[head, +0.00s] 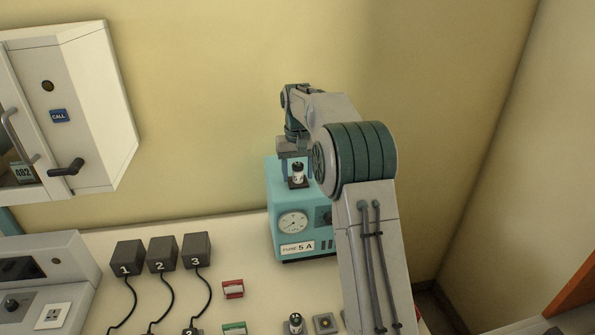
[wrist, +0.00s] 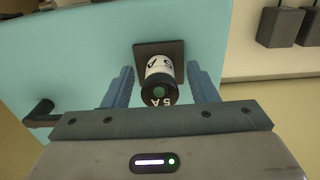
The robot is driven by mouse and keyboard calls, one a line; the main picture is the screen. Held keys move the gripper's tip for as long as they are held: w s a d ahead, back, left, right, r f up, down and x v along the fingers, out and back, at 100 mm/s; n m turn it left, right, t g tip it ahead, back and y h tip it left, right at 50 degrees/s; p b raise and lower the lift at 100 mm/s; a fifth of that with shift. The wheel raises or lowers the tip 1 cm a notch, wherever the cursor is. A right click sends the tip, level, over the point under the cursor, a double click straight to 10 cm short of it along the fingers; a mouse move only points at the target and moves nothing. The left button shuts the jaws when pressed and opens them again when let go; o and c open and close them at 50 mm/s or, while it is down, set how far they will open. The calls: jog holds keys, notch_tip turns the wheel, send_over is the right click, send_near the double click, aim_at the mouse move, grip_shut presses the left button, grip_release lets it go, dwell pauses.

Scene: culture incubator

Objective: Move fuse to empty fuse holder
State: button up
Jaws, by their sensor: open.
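A fuse (head: 298,174) with a white band and black ends stands upright on a dark square holder on top of the turquoise box (head: 283,199). In the wrist view the fuse (wrist: 159,70), marked 5 A, sits on its dark square holder (wrist: 175,46). My gripper (wrist: 158,78) is open, with one blue finger on each side of the fuse and a gap to both. In the head view my gripper (head: 297,165) is at the top of the box. Another fuse (head: 295,323) stands on the bench, beside a square holder (head: 325,323) with no fuse visible in it.
The turquoise box has a round gauge (head: 293,222) and a 5 A label. Black blocks numbered 1 (head: 127,258), 2 (head: 162,254) and 3 (head: 196,251) stand to its left with cables. A red block (head: 233,289) and green block (head: 234,328) lie nearby. My arm hides the bench's right part.

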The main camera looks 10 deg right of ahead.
aim_at(298, 164)
dwell(0.4)
grip_shut()
jog(key=shift+r+p, duration=0.9)
jog(key=shift+r, duration=2.1)
